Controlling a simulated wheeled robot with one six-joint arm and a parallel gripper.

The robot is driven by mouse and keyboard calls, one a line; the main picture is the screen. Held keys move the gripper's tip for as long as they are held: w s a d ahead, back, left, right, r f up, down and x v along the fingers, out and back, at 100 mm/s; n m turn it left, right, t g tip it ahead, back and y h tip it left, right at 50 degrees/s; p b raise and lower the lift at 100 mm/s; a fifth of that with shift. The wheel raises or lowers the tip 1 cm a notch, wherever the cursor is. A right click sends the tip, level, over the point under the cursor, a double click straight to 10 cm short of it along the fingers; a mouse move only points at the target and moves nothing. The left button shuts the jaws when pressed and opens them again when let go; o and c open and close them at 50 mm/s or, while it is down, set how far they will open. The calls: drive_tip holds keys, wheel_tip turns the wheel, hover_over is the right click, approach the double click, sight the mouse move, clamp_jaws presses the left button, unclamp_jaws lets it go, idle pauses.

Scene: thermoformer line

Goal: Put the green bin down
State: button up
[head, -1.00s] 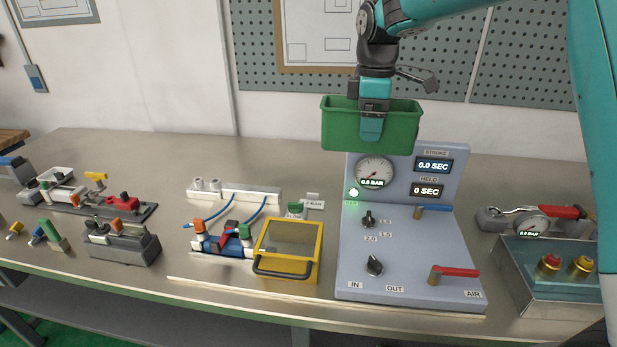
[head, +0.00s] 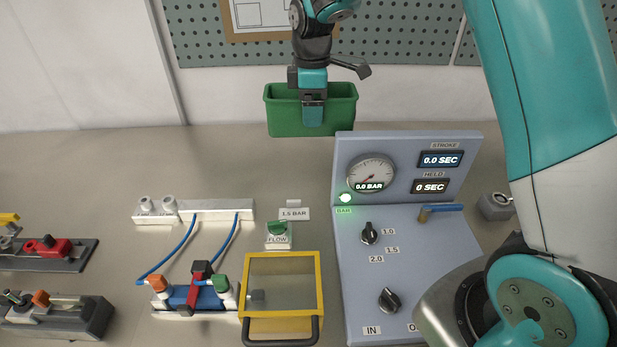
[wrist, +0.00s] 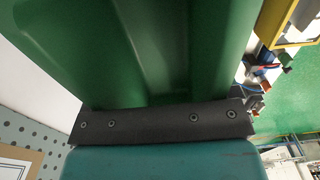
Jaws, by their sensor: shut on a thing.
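The green bin (head: 282,112) hangs in the air at the upper middle of the head view, in front of the wall and above the back of the bench. My gripper (head: 312,108) is shut on the bin's near wall, with one finger showing on the outside. The bin looks about level. In the wrist view the green bin (wrist: 165,50) fills the upper middle, and I see into its inside, which looks empty. The bench surface (head: 230,160) below the bin is bare.
A grey control panel (head: 350,230) with a gauge stands right of the bin. A pegboard (head: 400,40) hangs behind. The back left bench is clear.

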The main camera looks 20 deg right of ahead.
wheel_tip(320, 180, down, 20)
drive_tip(key=p, duration=0.5)
drive_tip(key=shift+f, duration=0.25)
drive_tip(key=shift+f, duration=0.1)
drive_tip(key=o, duration=0.9)
